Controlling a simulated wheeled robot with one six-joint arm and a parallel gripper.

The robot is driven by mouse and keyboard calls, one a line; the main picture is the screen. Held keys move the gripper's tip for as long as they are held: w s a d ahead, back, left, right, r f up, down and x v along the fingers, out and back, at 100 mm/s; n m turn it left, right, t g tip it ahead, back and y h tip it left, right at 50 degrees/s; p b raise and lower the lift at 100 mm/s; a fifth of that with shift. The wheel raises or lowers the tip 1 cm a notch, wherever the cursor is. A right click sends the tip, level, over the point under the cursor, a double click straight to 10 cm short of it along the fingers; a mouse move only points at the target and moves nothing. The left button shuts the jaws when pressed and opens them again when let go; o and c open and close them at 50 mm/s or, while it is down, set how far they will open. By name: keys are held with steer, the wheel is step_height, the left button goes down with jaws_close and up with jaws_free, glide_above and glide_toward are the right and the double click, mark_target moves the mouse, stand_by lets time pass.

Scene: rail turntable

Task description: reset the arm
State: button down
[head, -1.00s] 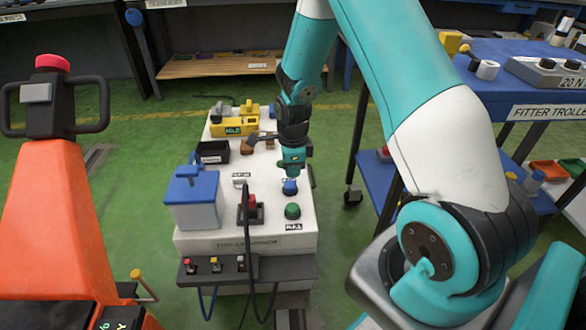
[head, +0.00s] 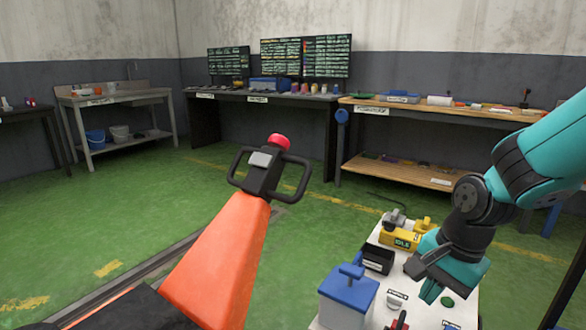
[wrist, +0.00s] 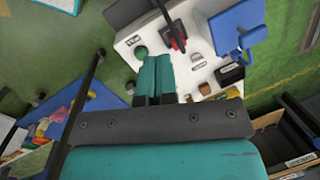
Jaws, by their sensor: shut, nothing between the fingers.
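My gripper (head: 436,284) is at the lower right of the head view, above the white console (head: 465,312). In the wrist view my gripper (wrist: 155,62) shows its two teal fingers side by side, shut with nothing between them. The console (wrist: 128,45) lies beyond the fingertips there. A green button (wrist: 141,52) shows just left of the fingertips and a red-and-black switch (wrist: 178,43) to their right. In the head view a blue-lidded box (head: 348,290) stands on the console, left of my gripper.
An orange handle post (head: 222,262) with a red knob stands left of the console. A wooden workbench (head: 440,112) and a bench with monitors (head: 262,98) line the back wall, with a sink table (head: 115,97) at left. Green floor (head: 130,215) is open at left.

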steer(key=s+a+r+n+y, duration=0.1)
steer(key=s+a+r+n, duration=0.25)
steer(key=s+n, duration=0.25)
steer(key=s+a+r+n+p, duration=0.1)
steer(key=s+a+r+n, duration=0.1)
steer(key=s+r+n, duration=0.3)
steer(key=s+a+r+n+y, duration=0.1)
steer(key=s+a+r+n, duration=0.15)
steer(key=s+n, duration=0.4)
step_height(320, 180, up, 20)
steer(key=w+p, duration=0.1)
steer(key=p, duration=2)
steer(key=shift+a+r+g, duration=0.2)
steer(key=shift+a+g, duration=0.1)
steer(key=shift+g, duration=0.1)
steer(key=shift+a, duration=0.1)
